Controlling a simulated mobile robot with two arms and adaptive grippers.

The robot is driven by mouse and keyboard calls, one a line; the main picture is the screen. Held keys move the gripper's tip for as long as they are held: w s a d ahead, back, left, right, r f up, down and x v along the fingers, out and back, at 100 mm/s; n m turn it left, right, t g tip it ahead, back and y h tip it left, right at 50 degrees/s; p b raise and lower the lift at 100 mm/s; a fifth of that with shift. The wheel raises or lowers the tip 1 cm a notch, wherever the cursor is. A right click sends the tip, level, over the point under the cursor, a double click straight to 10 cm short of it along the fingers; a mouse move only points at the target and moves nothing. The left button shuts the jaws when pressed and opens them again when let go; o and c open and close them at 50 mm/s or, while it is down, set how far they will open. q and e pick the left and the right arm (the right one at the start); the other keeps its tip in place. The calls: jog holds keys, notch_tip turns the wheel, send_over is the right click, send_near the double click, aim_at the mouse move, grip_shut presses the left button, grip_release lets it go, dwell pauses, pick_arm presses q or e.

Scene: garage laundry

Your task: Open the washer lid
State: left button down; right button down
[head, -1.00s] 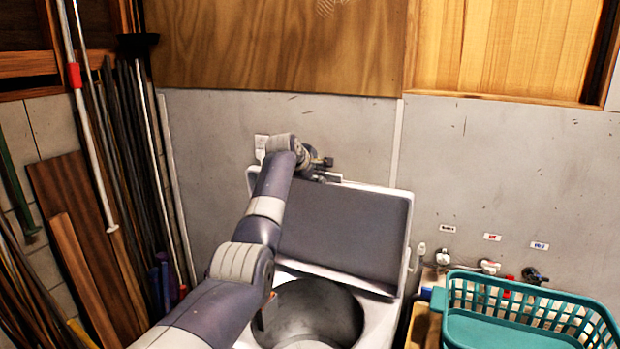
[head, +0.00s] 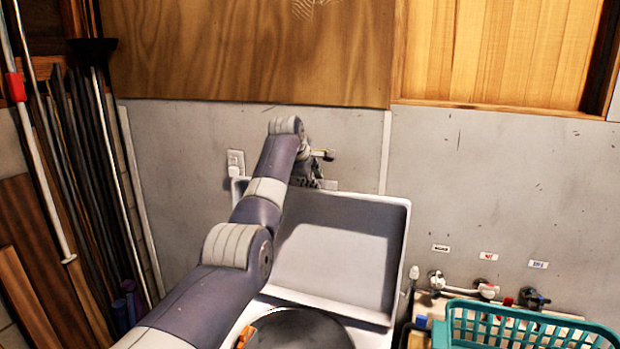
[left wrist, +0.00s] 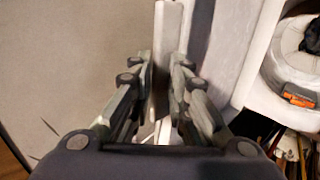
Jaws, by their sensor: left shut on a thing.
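The washer lid (head: 335,250) stands raised and tilted back toward the wall in the head view, its inner face toward me. The washer's round drum opening (head: 300,328) shows below it. My left arm reaches across the left side of the washer to the lid's top left edge. My left gripper (head: 318,168) is there, partly hidden behind my wrist. In the left wrist view, my left gripper (left wrist: 160,95) has its fingers on both sides of the lid's pale edge (left wrist: 168,50), shut on it. My right gripper is not in view.
A teal basket (head: 520,322) stands right of the washer, below several wall taps (head: 485,290). Poles and boards (head: 90,190) lean at the left. A grey wall (head: 500,180) is close behind the lid.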

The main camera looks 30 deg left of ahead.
pick_arm(q)
jog(key=c, duration=1.7)
grip_release()
jog(key=shift+d+f, duration=0.15)
jog(key=shift+f, duration=0.45)
jog(key=v, duration=1.2)
jog(key=shift+w+r, duration=0.2)
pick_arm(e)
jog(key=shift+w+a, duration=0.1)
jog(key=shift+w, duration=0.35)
